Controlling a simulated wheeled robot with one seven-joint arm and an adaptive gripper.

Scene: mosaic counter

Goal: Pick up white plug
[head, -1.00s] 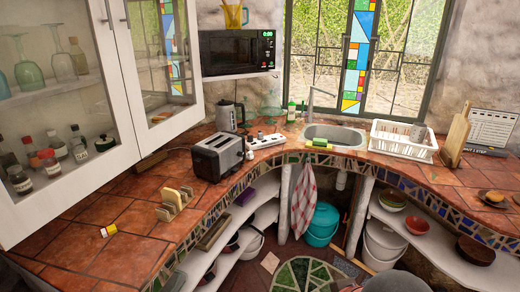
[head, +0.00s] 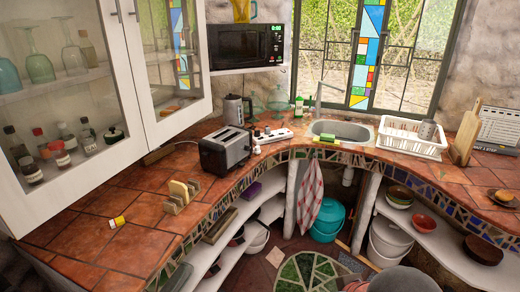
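A small white piece (head: 257,149), which may be the white plug, sits on the tiled counter just right of the toaster. It is too small to make out clearly. A white power strip (head: 272,136) lies behind it, with small dark shapes on top. My gripper seems to be the dark part (head: 352,286) at the bottom edge, beside my grey arm. It is low over the floor, far from the counter things. Its fingers cannot be made out.
A black toaster (head: 225,150) stands left of the white piece. A sink (head: 342,130) and white dish rack (head: 412,139) are to the right. A glass-door cabinet (head: 150,130) overhangs the left counter. A toast rack (head: 180,196) and a small yellow-and-white item (head: 117,222) lie left.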

